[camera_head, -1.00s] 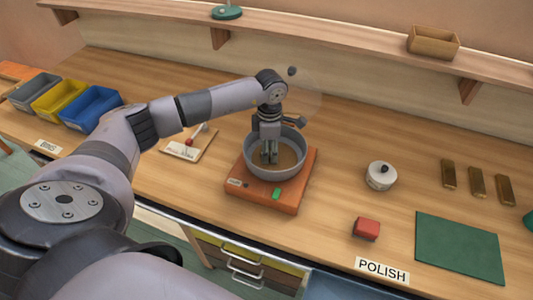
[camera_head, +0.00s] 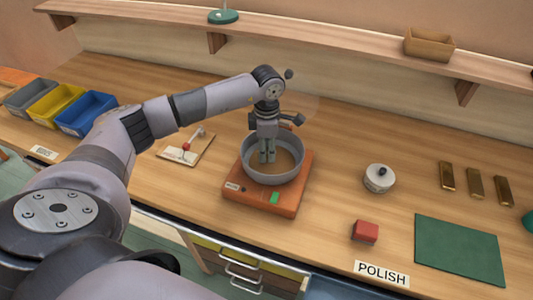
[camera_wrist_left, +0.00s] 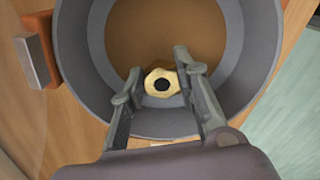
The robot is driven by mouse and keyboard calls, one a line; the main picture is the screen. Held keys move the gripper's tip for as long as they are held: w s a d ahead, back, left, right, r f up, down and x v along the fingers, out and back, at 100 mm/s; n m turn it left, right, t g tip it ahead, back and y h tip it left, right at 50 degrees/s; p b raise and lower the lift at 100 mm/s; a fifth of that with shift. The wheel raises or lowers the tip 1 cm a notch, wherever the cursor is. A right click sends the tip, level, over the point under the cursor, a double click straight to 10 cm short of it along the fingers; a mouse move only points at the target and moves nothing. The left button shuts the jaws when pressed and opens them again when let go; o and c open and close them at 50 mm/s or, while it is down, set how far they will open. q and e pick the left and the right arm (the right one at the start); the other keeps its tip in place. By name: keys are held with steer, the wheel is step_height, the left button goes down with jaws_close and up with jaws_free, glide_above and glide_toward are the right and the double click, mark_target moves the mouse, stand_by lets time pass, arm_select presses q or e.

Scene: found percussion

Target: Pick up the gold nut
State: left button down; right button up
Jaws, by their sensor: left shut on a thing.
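The gold nut (camera_wrist_left: 161,84) shows in the left wrist view as a pale gold ring with a dark hole. It is between the two fingertips of my left gripper (camera_wrist_left: 158,82), which is shut on it. The gripper is inside a round grey pan (camera_head: 292,171) with a brown inside floor. In the head view my left gripper (camera_head: 267,155) points down into the pan, and the nut cannot be made out there. Whether the nut touches the pan floor cannot be told. My right gripper is not in view.
The pan stands on an orange-brown base (camera_head: 257,198) with a green button (camera_head: 275,197). A white lidded pot (camera_head: 379,179), a red block (camera_head: 365,231), gold bars (camera_head: 475,184) and a green mat (camera_head: 459,249) lie to the right. Coloured bins (camera_head: 86,113) stand at the left.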

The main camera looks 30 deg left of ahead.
mark_target(267, 151)
arm_select(q)
step_height(267, 151, up, 18)
steer(key=b, duration=0.3)
steer(key=shift+b, duration=0.4)
steer(key=shift+r, duration=0.1)
